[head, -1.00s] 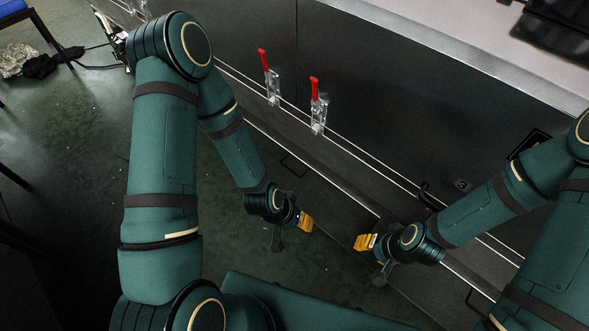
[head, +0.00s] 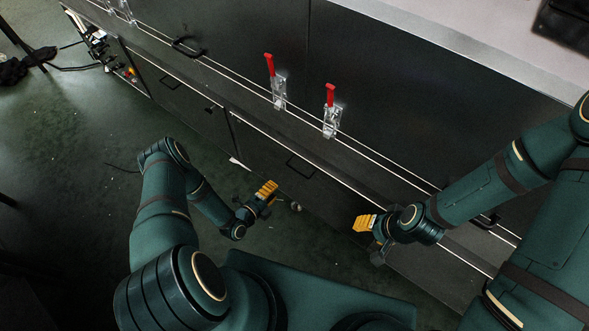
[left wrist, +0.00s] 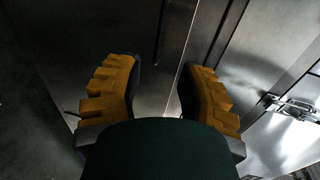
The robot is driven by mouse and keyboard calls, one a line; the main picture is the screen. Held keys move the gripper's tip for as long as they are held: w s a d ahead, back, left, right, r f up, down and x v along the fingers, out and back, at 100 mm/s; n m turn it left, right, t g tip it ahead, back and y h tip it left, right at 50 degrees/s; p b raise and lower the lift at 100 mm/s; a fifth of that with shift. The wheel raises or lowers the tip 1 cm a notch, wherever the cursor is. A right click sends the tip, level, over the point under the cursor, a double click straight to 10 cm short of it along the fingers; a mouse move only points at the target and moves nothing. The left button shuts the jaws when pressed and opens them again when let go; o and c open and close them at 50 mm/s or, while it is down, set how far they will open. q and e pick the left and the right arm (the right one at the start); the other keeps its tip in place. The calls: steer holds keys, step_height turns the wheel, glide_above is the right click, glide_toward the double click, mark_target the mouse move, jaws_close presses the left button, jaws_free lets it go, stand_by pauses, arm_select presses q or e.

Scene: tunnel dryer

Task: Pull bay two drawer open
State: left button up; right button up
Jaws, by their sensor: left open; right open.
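A long dark metal dryer front (head: 400,110) runs diagonally across the head view, with drawer panels along its lower part. I cannot tell which panel is bay two; none looks pulled out. My left gripper (head: 266,190), with yellow fingers, is open and empty, in front of the lower panels and left of the middle handle. In the left wrist view its fingers (left wrist: 158,90) are spread, facing metal panels. My right gripper (head: 365,222) is open and empty, further right.
Two clamps with red levers (head: 276,82) (head: 331,110) stand on the upper front. A black bar handle (head: 187,46) is at upper left; another (head: 485,220) is partly beside my right arm. Green floor (head: 90,150) at left is mostly clear, with cables near the dryer's far end.

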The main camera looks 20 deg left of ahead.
mark_target(295, 170)
arm_select(q)
steer(key=b+x, duration=0.3)
steer(key=x, duration=1)
steer(key=shift+w, duration=0.35)
steer(key=shift+c, duration=0.3)
jaws_close()
